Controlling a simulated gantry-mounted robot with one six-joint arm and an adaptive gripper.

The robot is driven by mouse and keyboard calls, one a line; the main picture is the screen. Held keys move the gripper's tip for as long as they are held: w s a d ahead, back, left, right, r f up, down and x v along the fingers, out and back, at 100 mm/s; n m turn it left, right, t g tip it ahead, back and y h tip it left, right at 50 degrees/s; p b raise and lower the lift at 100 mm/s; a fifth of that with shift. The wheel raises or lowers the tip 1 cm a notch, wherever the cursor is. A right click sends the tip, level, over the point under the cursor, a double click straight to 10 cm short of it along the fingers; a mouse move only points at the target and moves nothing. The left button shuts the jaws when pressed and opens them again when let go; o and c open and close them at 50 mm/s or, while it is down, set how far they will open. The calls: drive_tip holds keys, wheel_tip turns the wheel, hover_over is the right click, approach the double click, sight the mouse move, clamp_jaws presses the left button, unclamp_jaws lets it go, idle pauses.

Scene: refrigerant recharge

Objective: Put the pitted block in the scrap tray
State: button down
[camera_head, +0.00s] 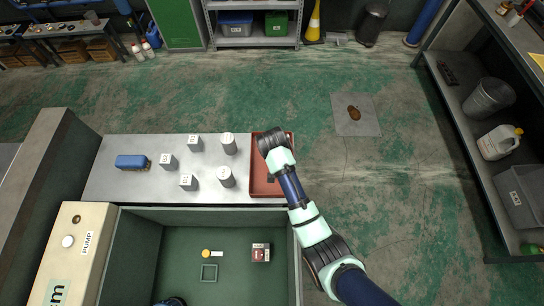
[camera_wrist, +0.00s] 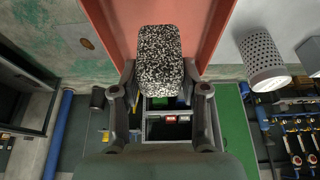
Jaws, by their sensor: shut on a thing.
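The pitted block (camera_wrist: 160,55), speckled black and white, is held between the two fingers of my gripper (camera_wrist: 160,80) in the wrist view. The red scrap tray (camera_wrist: 108,20) lies behind and below the block in that view. In the head view the scrap tray (camera_head: 257,180) sits at the right end of the grey bench, and my gripper (camera_head: 270,138) is over its far part. The block is hidden under my arm in the head view. I cannot tell how high the block is above the tray floor.
Left of the tray on the bench (camera_head: 120,190) stand two grey cylinders (camera_head: 229,144) (camera_head: 226,177), several small labelled blocks (camera_head: 188,182) and a blue brush (camera_head: 131,162). A green open box (camera_head: 180,250) holds small parts in front. A cream pump unit (camera_head: 75,250) stands at left.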

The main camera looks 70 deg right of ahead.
drive_tip(key=shift+f+b, duration=0.5)
drive_tip(key=shift+f, duration=2.45)
drive_tip(key=shift+f, duration=0.15)
drive_tip(key=c, duration=0.6)
unclamp_jaws()
drive_tip(key=p+v, duration=0.3)
drive_tip(key=v, duration=0.9)
